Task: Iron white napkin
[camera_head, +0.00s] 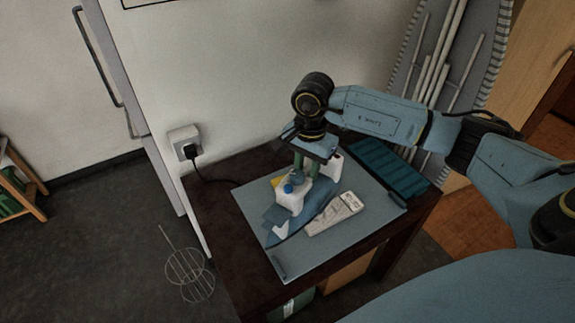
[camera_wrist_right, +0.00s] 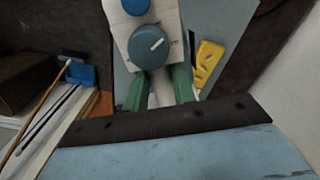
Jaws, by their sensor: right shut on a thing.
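A white and blue iron (camera_head: 291,197) stands on the grey-blue mat (camera_head: 252,208) on the dark table. My right gripper (camera_head: 307,172) reaches down from above, its green fingers shut on the iron. In the right wrist view the fingers (camera_wrist_right: 158,90) close around the white part of the iron (camera_wrist_right: 150,48), below its round grey-blue dial. A flat white piece with dark print (camera_head: 334,213) lies on the mat, right of the iron; it may be the white napkin, but I cannot tell. A flat blue shape (camera_head: 288,236) shows under and in front of the iron. My left gripper is out of view.
A dark teal ribbed panel (camera_head: 390,173) lies along the table's right side. A yellow thing (camera_head: 277,181) sits behind the iron. A wall socket with a plug and cord (camera_head: 188,149) is at the back left. A wire rack (camera_head: 188,272) is left of the table.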

